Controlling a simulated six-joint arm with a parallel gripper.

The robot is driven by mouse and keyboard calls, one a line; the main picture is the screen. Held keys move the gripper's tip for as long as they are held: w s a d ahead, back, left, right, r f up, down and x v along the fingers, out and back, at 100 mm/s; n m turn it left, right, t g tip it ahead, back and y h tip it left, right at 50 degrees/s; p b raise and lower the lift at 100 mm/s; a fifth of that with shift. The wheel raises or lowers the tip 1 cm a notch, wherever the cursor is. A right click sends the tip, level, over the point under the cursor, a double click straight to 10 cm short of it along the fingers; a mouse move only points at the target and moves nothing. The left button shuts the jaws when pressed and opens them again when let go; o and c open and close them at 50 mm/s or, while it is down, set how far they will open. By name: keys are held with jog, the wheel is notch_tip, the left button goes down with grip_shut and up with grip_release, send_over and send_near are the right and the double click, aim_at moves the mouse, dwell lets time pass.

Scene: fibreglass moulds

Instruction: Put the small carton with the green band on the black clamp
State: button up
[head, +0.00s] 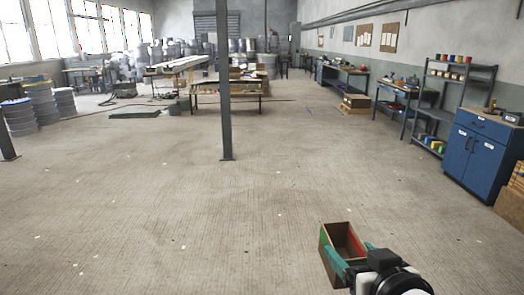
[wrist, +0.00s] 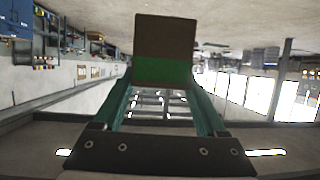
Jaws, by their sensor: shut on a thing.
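The small carton (head: 326,245) is a brown, open-topped box at the lower right of the head view, with some green and red on its sides. In the wrist view the carton (wrist: 165,35) shows a brown face with a green band across it. My gripper (head: 352,258) has teal fingers and is shut on the carton, one finger on each side. The fingers also flank it in the wrist view (wrist: 163,85). The carton is held up in front of open floor. I cannot make out the black clamp in either view.
A dark post (head: 224,80) stands mid-floor. A blue cabinet (head: 478,155) and a shelf rack (head: 450,95) line the right side. A worktable (head: 228,90) stands further back, and drums (head: 20,118) stand at left. The floor between is mostly clear.

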aim_at(331, 281)
jog(key=a+f+n+y, duration=0.1)
jog(key=f, duration=0.1)
jog(key=a+f+n+y, duration=0.1)
jog(key=f, duration=0.1)
jog(key=w+a+f+n+g+y, duration=0.1)
jog(key=f, duration=0.1)
jog(key=shift+w+a+f+y, duration=0.1)
jog(key=shift+a+f+y, duration=0.15)
jog(key=shift+f+y, duration=0.15)
jog(key=shift+s+a+f+n+g+y, duration=1.45)
jog(key=shift+s+a+f+n+g, duration=0.75)
jog(key=shift+f, duration=1.65)
jog(key=shift+s+a+f+n+g+y, duration=1.8)
jog(key=shift+a+f+n, duration=0.75)
jog(key=shift+f, duration=1.25)
jog(key=shift+s+a+f+n+g+y, duration=1.15)
jog(key=shift+s+a+f+n+g, duration=0.95)
jog(key=shift+f, duration=1.75)
jog(key=shift+w+a+f+n, duration=0.25)
jog(key=shift+w+f, duration=0.1)
jog(key=shift+f, duration=0.1)
jog(key=o, duration=1.4)
jog(key=shift+d, duration=0.1)
